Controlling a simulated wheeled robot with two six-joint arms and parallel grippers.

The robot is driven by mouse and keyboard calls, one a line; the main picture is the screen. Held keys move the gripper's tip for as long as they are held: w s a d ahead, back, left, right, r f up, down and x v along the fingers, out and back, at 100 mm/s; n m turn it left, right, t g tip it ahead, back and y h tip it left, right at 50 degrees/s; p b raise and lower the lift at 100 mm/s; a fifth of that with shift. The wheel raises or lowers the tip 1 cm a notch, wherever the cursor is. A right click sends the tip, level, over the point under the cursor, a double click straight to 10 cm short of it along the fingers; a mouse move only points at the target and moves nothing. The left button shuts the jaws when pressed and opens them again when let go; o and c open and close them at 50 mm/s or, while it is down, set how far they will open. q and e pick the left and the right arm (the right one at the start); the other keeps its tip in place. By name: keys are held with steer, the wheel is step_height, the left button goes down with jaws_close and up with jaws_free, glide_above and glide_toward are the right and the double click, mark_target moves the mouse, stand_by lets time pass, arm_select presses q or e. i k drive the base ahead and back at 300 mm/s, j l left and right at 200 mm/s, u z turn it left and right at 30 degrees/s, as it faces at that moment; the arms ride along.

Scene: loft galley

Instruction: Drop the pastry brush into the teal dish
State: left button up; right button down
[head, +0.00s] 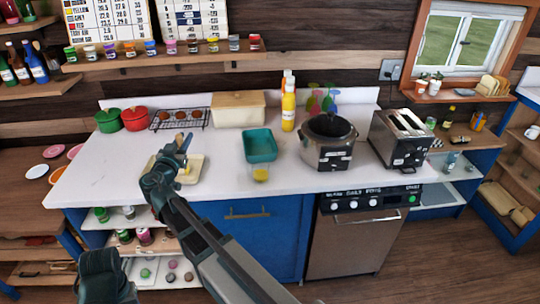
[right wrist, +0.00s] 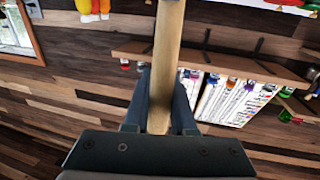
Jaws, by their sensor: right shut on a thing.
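The teal dish (head: 261,158) stands on the white counter, right of the middle of the counter's left half, and looks empty. My right gripper (head: 182,143) is above the counter to the left of the dish, over a cream tray. In the right wrist view my right gripper (right wrist: 163,105) is shut on the pastry brush (right wrist: 168,45), whose pale wooden handle runs up out of the picture. The bristle end is out of that view, and the brush is hard to make out in the head view. The fingers of my left gripper do not show.
The cream tray (head: 196,176) with something yellow lies under my right gripper. A yellow bottle (head: 288,108), a black-and-steel cooker (head: 328,150) and a cream box (head: 238,109) stand around the dish.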

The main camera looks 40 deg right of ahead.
mark_target(263, 150)
steer(key=j+z, duration=0.1)
steer(key=z, duration=1.45)
steer(key=i+j, duration=0.1)
steer(key=j, duration=1)
steer(key=i+l, duration=0.4)
steer(key=j+u, duration=0.1)
steer(key=u, duration=0.3)
steer(key=i+j+u, duration=0.1)
steer(key=u, duration=0.35)
